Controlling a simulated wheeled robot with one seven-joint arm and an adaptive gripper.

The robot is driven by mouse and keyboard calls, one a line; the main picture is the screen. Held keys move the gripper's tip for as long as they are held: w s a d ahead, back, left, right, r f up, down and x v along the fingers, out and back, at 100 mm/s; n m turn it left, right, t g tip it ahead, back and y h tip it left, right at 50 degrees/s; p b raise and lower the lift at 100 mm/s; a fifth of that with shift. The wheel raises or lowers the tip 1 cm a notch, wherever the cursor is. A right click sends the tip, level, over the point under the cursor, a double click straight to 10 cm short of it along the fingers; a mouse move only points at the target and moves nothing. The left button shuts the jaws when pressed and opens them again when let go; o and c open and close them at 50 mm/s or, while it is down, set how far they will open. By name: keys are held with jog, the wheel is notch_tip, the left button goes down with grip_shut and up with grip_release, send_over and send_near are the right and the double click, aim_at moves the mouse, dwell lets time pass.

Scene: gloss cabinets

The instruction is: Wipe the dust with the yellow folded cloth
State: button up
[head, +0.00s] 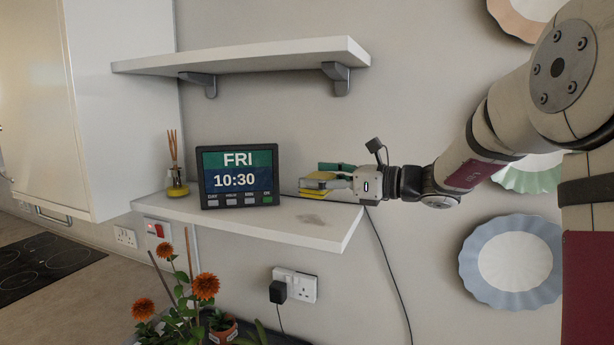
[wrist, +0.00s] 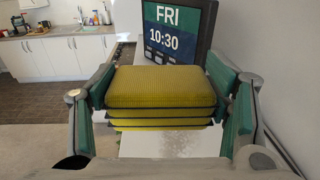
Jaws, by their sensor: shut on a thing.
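The yellow folded cloth (wrist: 161,88) is between the green pads of my gripper (wrist: 165,100), which is shut on it. In the head view the cloth (head: 317,182) shows at the tip of my gripper (head: 330,178), a little above the right part of the lower white shelf. A grey patch of dust (head: 313,218) lies on the shelf near its right front corner, below and apart from the cloth. In the wrist view the dust (wrist: 178,143) shows just past the cloth's lower edge, partly hidden.
A digital clock (head: 238,177) stands on the lower shelf (head: 262,222), left of my gripper. A reed diffuser (head: 175,170) stands at the shelf's left end. An upper shelf (head: 245,56) hangs above. Orange flowers (head: 205,286) rise below the front edge. Decorative plates (head: 510,262) hang at right.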

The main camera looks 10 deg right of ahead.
aim_at(331, 193)
notch_tip(331, 193, down, 3)
jog(key=shift+w+f+b, duration=0.1)
jog(key=shift+w+b, duration=0.05)
jog(key=shift+b, duration=0.65)
jog(key=shift+f+b, duration=0.65)
jog(key=shift+f, duration=0.65)
jog(key=shift+f, duration=1.05)
